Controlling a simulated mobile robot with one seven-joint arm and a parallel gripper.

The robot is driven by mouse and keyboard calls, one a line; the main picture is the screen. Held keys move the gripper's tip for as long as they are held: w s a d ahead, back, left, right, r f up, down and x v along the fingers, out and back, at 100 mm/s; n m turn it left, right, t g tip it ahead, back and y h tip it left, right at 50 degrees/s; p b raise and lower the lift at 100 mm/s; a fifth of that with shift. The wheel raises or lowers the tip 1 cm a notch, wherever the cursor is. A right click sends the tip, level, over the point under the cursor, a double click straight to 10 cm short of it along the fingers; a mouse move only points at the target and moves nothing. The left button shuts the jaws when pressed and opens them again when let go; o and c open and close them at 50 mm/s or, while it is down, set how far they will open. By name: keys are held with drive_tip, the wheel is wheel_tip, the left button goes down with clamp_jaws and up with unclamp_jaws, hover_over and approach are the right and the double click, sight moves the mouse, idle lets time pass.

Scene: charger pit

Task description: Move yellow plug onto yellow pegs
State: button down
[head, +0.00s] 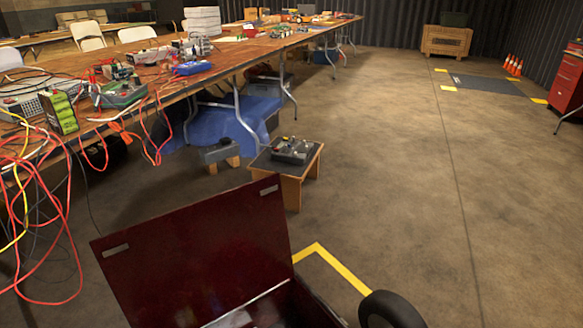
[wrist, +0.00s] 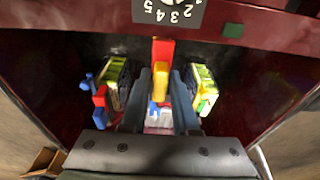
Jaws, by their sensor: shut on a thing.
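In the wrist view my gripper (wrist: 160,108) points down into a dark red box, its two grey-blue fingers on either side of a yellow piece. This yellow piece (wrist: 160,82), which looks like the yellow plug, is held between the fingers in front of a red upright part (wrist: 163,50). I cannot clearly make out the yellow pegs. A small yellow part (wrist: 205,103) shows beside the right-hand green block. The lower ends of the fingers and whatever is under the plug are partly hidden. The gripper does not show in the head view.
Green blocks stand left (wrist: 114,80) and right (wrist: 202,84) of the fingers, the left one with blue and red parts. A dial plate (wrist: 168,12) is at the top. In the head view the box's lid (head: 195,250) stands open; a cluttered bench (head: 215,62) is left.

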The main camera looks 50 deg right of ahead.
drive_tip(key=shift+f+b, duration=0.55)
drive_tip(key=shift+f, duration=0.65)
drive_tip(key=c, duration=0.6)
unclamp_jaws()
drive_tip(key=r+p, duration=0.2)
drive_tip(key=r, duration=0.2)
drive_tip(key=s+r+p, duration=0.1)
drive_tip(key=r+p, duration=0.2)
drive_tip(key=r, duration=0.1)
drive_tip(key=r+p, duration=0.2)
drive_tip(key=r, duration=0.3)
drive_tip(key=shift+s+a+p, duration=0.2)
drive_tip(key=shift+s+p, duration=0.05)
drive_tip(key=shift+p, duration=0.15)
drive_tip(key=shift+f, duration=0.1)
